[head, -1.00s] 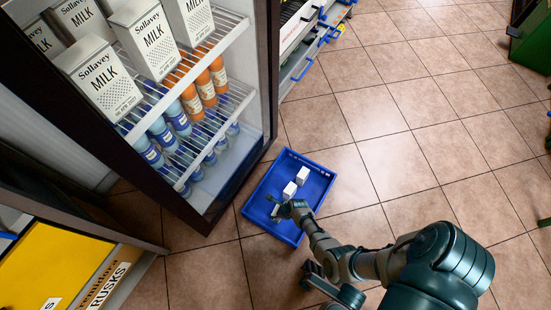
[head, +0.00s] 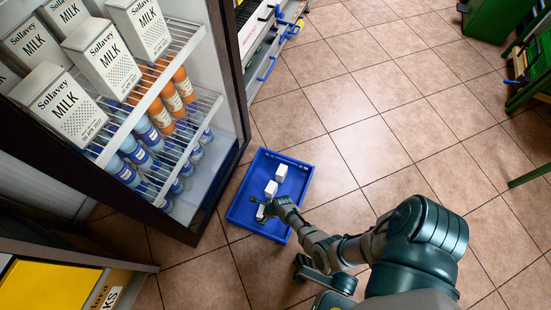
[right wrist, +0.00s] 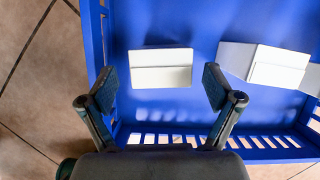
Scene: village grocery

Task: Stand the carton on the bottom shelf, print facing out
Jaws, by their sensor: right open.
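White cartons lie in a blue crate (head: 238,213) on the floor. In the head view they form a row: a far one (head: 281,173), a middle one (head: 271,188) and a near one (head: 261,213), partly covered by my right gripper (head: 264,204). In the right wrist view, my right gripper (right wrist: 160,82) is open, its fingers on either side of one plain white carton (right wrist: 161,68), with gaps at both ends. No print shows on the cartons. The open fridge's lower wire shelf (head: 187,157) holds bottles. My left gripper is not in view.
Sollavey milk cartons (head: 106,58) fill the fridge's upper shelf. The fridge's dark frame (head: 182,232) stands close left of the crate. A yellow-fronted stand (head: 45,288) is at the lower left. Tiled floor (head: 400,120) to the right is clear.

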